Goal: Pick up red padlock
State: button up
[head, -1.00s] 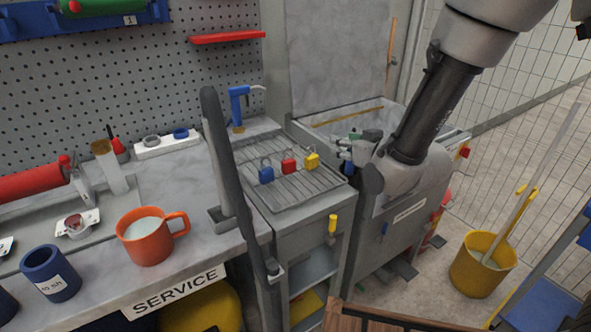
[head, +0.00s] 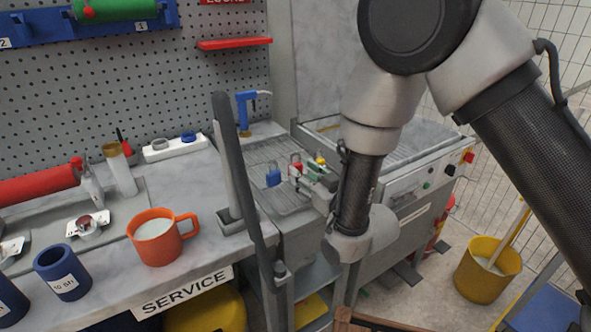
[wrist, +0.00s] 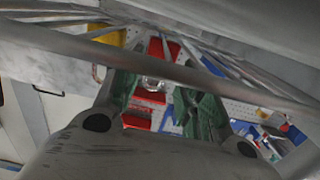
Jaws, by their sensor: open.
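The red padlock (head: 295,170) stands on the wire rack between the blue padlock (head: 274,178) and the yellow padlock (head: 320,161). My gripper (head: 306,178) is open at the red padlock, coming from the right, and its fingers partly cover the lock. I cannot tell in the head view whether they touch it. In the wrist view, my gripper's green fingers (wrist: 158,88) are apart. A red block with a pale metal loop, likely the red padlock (wrist: 150,97), shows between them. The yellow padlock is partly hidden behind my gripper.
The wire rack (head: 262,152) sits on a grey cabinet. A dark upright bar (head: 240,175) stands left of it. A blue clamp-like tool (head: 243,108) is behind. An orange mug (head: 160,238) stands on the service bench. A yellow bucket (head: 484,272) is on the floor at right.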

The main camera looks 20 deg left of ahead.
aim_at(298, 168)
jog(key=x, duration=0.4)
jog(key=shift+d+f, duration=0.1)
jog(key=shift+f, duration=0.05)
jog(key=c, duration=0.7)
jog(key=shift+w, duration=0.1)
jog(key=shift+c, duration=0.2)
